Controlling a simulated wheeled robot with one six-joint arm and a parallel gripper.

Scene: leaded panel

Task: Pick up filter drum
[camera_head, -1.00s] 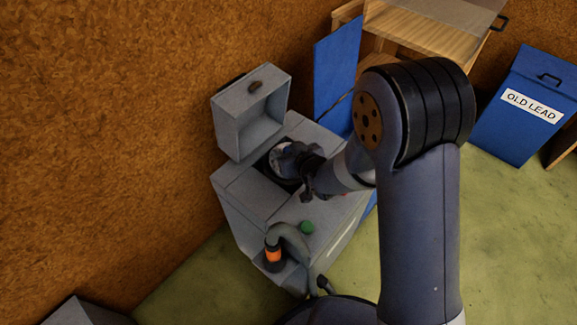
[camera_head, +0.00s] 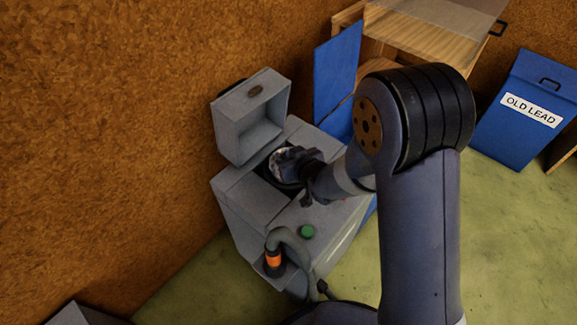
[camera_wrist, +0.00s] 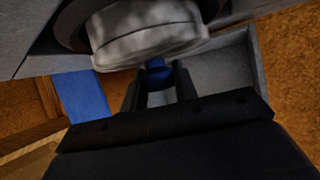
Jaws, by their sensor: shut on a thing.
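The filter drum (camera_head: 278,163) is a pale, mottled grey-white cylinder at the dark round opening of the grey machine (camera_head: 252,203). In the wrist view the drum (camera_wrist: 148,38) fills the top middle, with a small blue part (camera_wrist: 156,72) just below its edge. My gripper (camera_head: 292,160) is at the drum, and in the wrist view its two dark fingers (camera_wrist: 158,80) close on the blue part. My wrist hides much of the drum in the head view, so I cannot tell whether it is clear of the opening.
The machine's box-like lid (camera_head: 250,115) stands open behind the opening, near the brown wall. A hose with an orange band (camera_head: 273,259) and a green button (camera_head: 307,231) are at its front. A blue panel (camera_head: 335,85) and an OLD LEAD bin (camera_head: 527,115) stand to the right.

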